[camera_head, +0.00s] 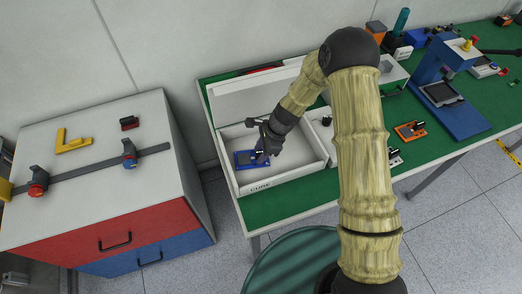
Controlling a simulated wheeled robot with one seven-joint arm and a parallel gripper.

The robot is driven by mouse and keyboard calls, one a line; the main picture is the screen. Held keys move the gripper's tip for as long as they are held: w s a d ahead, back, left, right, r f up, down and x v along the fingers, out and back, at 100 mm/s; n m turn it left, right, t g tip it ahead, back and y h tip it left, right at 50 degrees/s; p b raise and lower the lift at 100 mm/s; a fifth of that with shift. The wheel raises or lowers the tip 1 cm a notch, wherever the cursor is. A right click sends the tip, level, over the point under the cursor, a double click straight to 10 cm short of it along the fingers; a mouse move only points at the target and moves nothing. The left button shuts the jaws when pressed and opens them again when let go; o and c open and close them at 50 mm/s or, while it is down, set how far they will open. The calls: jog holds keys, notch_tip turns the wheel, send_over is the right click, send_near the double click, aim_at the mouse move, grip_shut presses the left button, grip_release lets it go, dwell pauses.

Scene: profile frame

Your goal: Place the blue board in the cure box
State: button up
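The cure box (295,183) is a white open box with its lid raised at the back and "CURE" written on its front wall. The blue board (241,162) is inside it, toward the left, and looks to be flat at or close to the floor. My gripper (262,155) reaches down into the box at the board's right side, its tips at or very near the board. The gripper hides part of the board. I cannot tell whether the fingers are closed on it.
An orange board (409,130) lies on the green bench (450,150) to the right, near a blue press (442,85). Left stands a white-topped cabinet (95,195) with red and blue drawers. A dark green round thing (290,262) stands below the bench.

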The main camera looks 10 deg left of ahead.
dwell(0.3)
jog(key=b+v, duration=0.1)
jog(key=v, duration=1.6)
jog(key=shift+r, duration=0.2)
jog(key=shift+d, duration=0.1)
jog(key=s+d+r+n+t+h, duration=0.2)
jog(key=s+d+n, duration=0.5)
jog(key=d, duration=0.2)
jog(key=s+d+r+n+t+h, duration=0.2)
jog(key=s+d+r+n, duration=0.1)
jog(key=s+d+n, duration=0.4)
jog(key=d, duration=0.3)
jog(key=shift+s+d+r, duration=0.2)
jog(key=shift+s+d, duration=0.05)
jog(key=shift+d, duration=0.05)
jog(key=shift+d, duration=0.1)
